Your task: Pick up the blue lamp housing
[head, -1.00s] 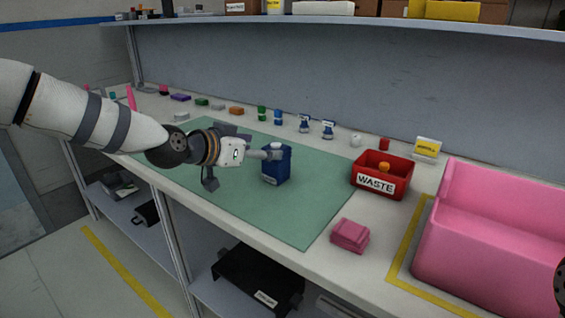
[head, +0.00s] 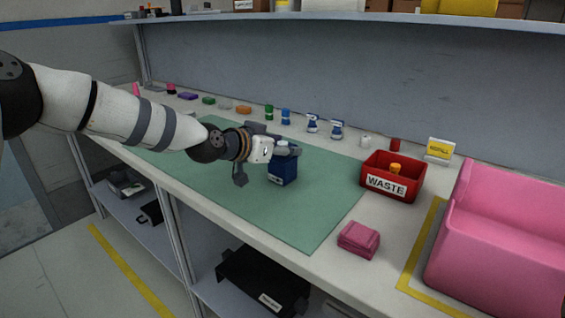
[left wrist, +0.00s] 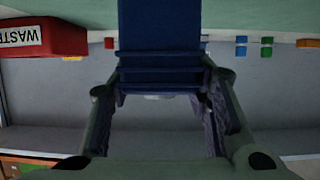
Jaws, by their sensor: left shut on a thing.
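The blue lamp housing (head: 283,174) is a dark blue box with a pale top and a small white label. It appears upright at the green mat, near its middle; I cannot tell whether it touches the mat. My left gripper (head: 289,150) reaches in from the left and is shut on its upper part. In the left wrist view the housing (left wrist: 160,35) sits between the two fingers (left wrist: 162,85), which cover its sides. My right gripper is not in view.
A red WASTE bin (head: 378,190) holding an orange item stands right of the mat (head: 300,225). Several small coloured parts line the back. An upper shelf (head: 350,20) overhangs the bench.

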